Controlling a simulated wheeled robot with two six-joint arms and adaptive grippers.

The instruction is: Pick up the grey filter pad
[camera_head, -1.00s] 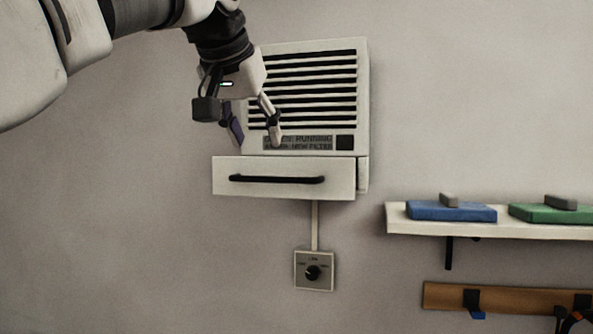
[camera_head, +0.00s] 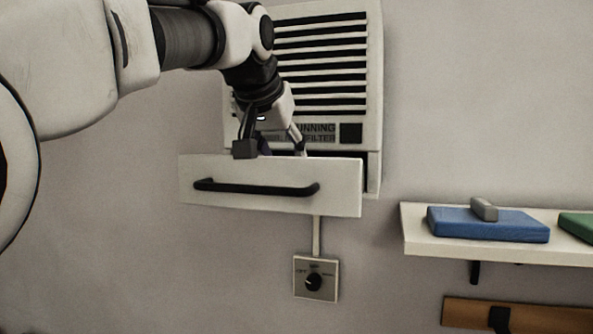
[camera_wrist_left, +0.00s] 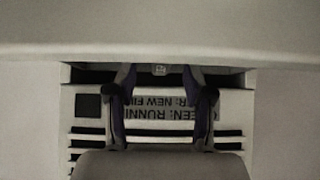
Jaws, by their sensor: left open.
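My left gripper (camera_head: 281,148) is open, pointing down behind the front of the pulled-out drawer (camera_head: 270,201) of the white wall unit. The drawer front hides its fingertips in the head view. In the left wrist view its two fingers (camera_wrist_left: 161,78) stand apart, with a small pale patch between their tips that I cannot identify. I cannot make out a grey filter pad; the inside of the drawer is hidden in the head view and dark in the wrist view. My right gripper is not in view.
The slatted wall unit (camera_head: 372,90) is just behind the gripper. The drawer has a black handle (camera_head: 255,188). A knob panel (camera_head: 315,279) is below. At the right, a white shelf (camera_head: 420,244) holds a blue pad (camera_head: 487,228) with a grey block and a green pad (camera_head: 578,225).

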